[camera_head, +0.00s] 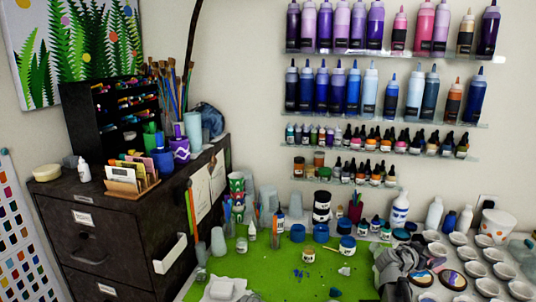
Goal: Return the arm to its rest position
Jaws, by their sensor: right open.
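My right gripper (398,268) is grey and shows at the lower right, over the right edge of the green mat (290,272). It is open, and I see nothing held in it. Its arm is partly cut off by the bottom of the picture. My left gripper is not in view.
Round painted pieces (452,280) and several white cups (484,268) stand just right of my gripper. Jars (322,206) and bottles (400,208) line the table's back. A dark cabinet (110,235) stands left. The mat's middle is mostly clear.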

